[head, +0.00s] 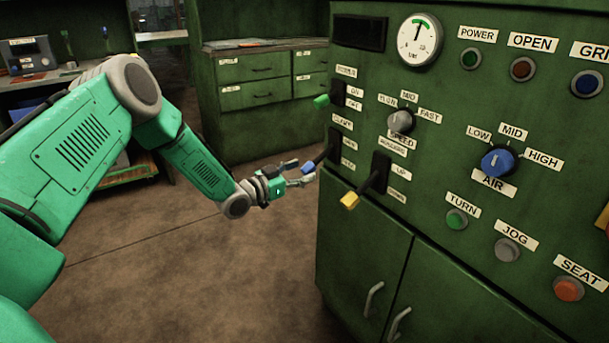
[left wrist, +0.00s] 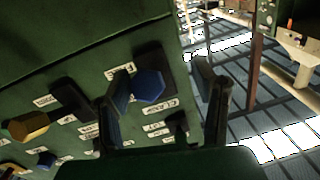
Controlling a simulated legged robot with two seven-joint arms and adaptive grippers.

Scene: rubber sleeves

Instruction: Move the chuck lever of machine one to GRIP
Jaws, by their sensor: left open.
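The blue-tipped lever (head: 308,167) stands out from the left edge of the green machine panel, under a label I cannot read for certain. It appears to be the chuck lever. Its upper and lower position labels are too small to read. My left gripper (head: 298,171) is open at this lever, coming from the left. In the left wrist view the blue tip (left wrist: 148,86) shows between the two fingers of the left gripper (left wrist: 163,85), nearer the left finger. Contact cannot be told. My right gripper is out of view.
A green-tipped lever (head: 321,101) is just above, and a yellow-tipped lever (head: 349,200) is below right, close to the gripper. Dials and buttons fill the panel further right. A drawer cabinet (head: 255,80) stands behind. The floor (head: 190,270) left of the machine is clear.

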